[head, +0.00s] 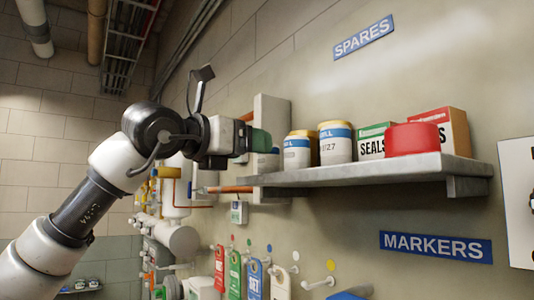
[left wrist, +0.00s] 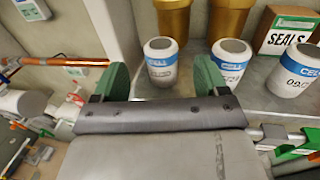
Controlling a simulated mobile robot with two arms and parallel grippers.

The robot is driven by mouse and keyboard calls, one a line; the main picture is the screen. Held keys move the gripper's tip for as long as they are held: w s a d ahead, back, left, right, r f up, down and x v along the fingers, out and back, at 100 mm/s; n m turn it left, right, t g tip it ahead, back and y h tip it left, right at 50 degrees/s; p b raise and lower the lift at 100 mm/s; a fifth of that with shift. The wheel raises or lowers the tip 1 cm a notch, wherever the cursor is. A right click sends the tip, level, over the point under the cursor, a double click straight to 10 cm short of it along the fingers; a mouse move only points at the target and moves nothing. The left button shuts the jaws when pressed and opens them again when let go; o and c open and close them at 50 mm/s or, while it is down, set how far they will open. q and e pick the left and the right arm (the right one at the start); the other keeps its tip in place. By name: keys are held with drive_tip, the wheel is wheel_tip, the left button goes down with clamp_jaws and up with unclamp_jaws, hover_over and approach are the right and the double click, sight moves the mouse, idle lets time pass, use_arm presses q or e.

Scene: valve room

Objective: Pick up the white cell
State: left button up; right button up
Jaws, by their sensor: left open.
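Three white cells with blue bands stand upright along the shelf in the left wrist view: a left one (left wrist: 162,68), a middle one (left wrist: 230,68) and a right one (left wrist: 293,72). In the head view the middle cell (head: 297,155) and the right cell (head: 335,148) show clearly; the left one is mostly hidden by my gripper. My left gripper (head: 262,141) is at the shelf's left end. Its green fingers (left wrist: 163,80) are apart and empty, with the left cell ahead between them and the middle cell just beyond the right finger. My right gripper is not in view.
Yellow jars (left wrist: 172,18) stand close behind the cells. A green SEALS box (head: 375,140), a red round object (head: 411,138) and a red box (head: 455,130) fill the right of the shelf (head: 375,170). Tags hang on the wall below; pipes run at left.

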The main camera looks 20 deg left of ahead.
use_arm(q)
drive_tip(key=shift+w+d+r+p, duration=0.25)
drive_tip(key=shift+w+d+p, duration=0.1)
drive_tip(key=shift+w+p, duration=0.3)
drive_tip(key=shift+w+d+r+p, duration=0.25)
drive_tip(key=shift+w+d+p, duration=0.05)
drive_tip(key=shift+w+p, duration=0.3)
drive_tip(key=shift+p+x, duration=0.5)
drive_tip(key=shift+x, duration=0.55)
drive_tip(key=shift+w+d+f, duration=0.15)
drive_tip(key=shift+w+f, duration=0.05)
drive_tip(key=shift+f, duration=0.05)
drive_tip(key=shift+c, duration=0.5)
drive_tip(key=c, duration=0.9)
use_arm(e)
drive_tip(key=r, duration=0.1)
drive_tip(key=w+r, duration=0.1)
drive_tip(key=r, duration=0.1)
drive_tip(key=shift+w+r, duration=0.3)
